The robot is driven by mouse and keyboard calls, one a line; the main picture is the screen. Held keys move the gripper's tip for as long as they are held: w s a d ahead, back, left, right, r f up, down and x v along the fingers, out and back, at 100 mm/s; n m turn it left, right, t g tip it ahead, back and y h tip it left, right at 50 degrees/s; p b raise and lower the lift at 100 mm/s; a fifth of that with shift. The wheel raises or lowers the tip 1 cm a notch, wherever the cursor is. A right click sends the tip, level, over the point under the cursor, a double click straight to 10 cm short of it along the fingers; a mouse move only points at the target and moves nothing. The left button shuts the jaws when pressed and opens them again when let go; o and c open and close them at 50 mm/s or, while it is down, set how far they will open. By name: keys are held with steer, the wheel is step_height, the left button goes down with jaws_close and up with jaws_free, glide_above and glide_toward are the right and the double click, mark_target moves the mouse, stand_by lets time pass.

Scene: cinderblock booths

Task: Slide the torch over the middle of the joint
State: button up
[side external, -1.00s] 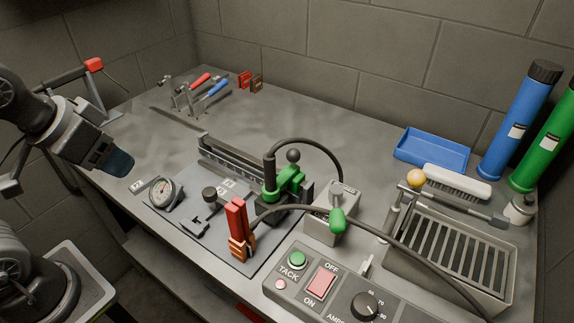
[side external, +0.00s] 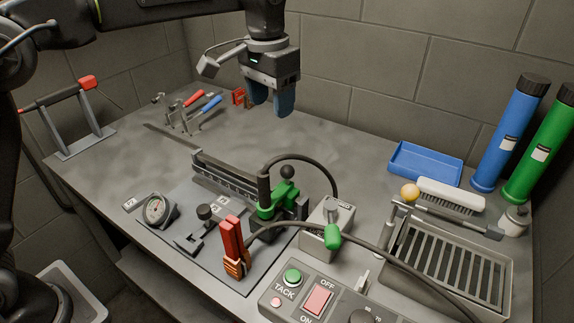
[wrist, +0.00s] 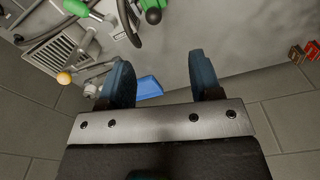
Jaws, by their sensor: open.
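The torch (side external: 264,188), a dark upright body on a green carriage (side external: 276,203) with a black ball knob, stands at the right part of a slotted metal rail (side external: 225,174) in the side external view. A black hose loops from it to a grey box. In the wrist view the green carriage (wrist: 151,5) is cut off at the top edge. The joint itself I cannot make out clearly. My gripper (side external: 271,103) is open and empty, fingers pointing down, above the back of the bench, behind and apart from the torch. Its blue fingers (wrist: 163,85) frame the wrist view.
A control box (side external: 318,300) with buttons is front right. A slotted grate (side external: 448,262), blue tray (side external: 425,163) and cylinders (side external: 508,135) fill the right. The back middle of the bench is clear.

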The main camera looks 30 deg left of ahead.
mark_target(287, 168)
steer(key=shift+g, duration=0.3)
steer(key=f, duration=0.5)
steer(key=w+d+f, duration=0.1)
steer(key=f, duration=0.4)
steer(key=w+d+f, duration=0.1)
steer(key=f, duration=0.4)
steer(key=shift+f, duration=0.4)
steer(key=shift+c, duration=0.2)
jaws_close()
